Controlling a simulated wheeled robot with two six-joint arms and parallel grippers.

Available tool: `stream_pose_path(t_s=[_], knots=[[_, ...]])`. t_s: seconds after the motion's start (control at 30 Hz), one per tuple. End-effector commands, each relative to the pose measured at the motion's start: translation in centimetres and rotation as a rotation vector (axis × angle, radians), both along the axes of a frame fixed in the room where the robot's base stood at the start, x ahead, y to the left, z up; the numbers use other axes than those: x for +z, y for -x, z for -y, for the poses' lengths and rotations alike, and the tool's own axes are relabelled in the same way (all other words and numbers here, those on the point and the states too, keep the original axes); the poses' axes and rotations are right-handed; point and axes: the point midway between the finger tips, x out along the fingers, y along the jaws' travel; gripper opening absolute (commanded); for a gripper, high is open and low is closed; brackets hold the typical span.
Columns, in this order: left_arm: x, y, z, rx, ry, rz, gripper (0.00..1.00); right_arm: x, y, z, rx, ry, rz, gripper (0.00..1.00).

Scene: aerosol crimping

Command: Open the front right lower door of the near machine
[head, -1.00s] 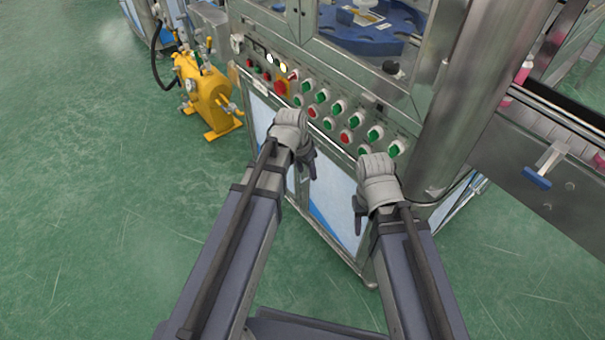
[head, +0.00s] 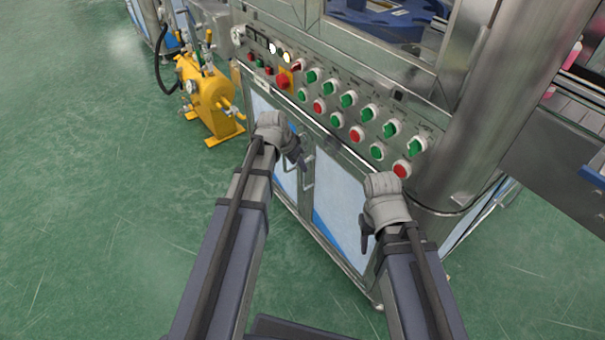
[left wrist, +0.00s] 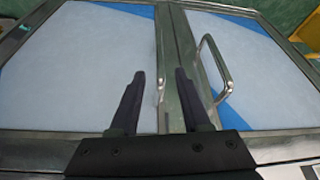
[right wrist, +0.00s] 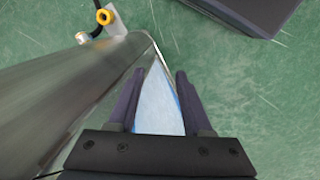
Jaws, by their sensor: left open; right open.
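The near machine (head: 345,140) has two white-and-blue lower front doors below its button panel. The front right lower door (head: 340,205) is closed; its metal handle (head: 308,174) stands near the seam between the doors. My left gripper (head: 298,156) is open just beside that handle. In the left wrist view, the right door (left wrist: 75,65) is the left panel, and its handle (left wrist: 161,86) appears between the open fingers (left wrist: 158,98); contact cannot be told. The left door's handle (left wrist: 217,68) is to the right. My right gripper (head: 365,230) is open and empty before the right door's outer side.
The button panel (head: 330,105) juts above the doors. A thick metal column (head: 500,110) stands at the machine's right corner, with a conveyor (head: 555,150) beyond. A yellow tank (head: 212,98) stands at left. The green floor (head: 110,230) in front is clear.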

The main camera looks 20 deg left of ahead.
Motion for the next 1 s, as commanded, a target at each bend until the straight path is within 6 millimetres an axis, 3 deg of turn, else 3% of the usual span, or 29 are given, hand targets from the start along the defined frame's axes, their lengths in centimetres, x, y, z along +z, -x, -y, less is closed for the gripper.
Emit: stream_pose_path(t_s=[0.03,0.4,0.8,1.0], knots=[[-1.1,-0.3,0.1,-0.001,0.000,0.000,0.47,-1.1,0.0,0.0,0.000,0.001,0.000,0.50],[-5.5,-1.9,0.9,0.000,0.000,0.000,0.47,-5.5,-0.1,0.0,0.006,0.002,0.002,0.50],[-5.8,-2.1,1.1,0.000,0.000,0.000,0.47,-5.8,-0.1,0.0,0.008,0.001,0.002,0.50],[-5.8,-2.1,1.1,0.000,0.000,0.000,0.25,-5.8,-0.1,0.0,0.008,0.001,0.002,0.50]])
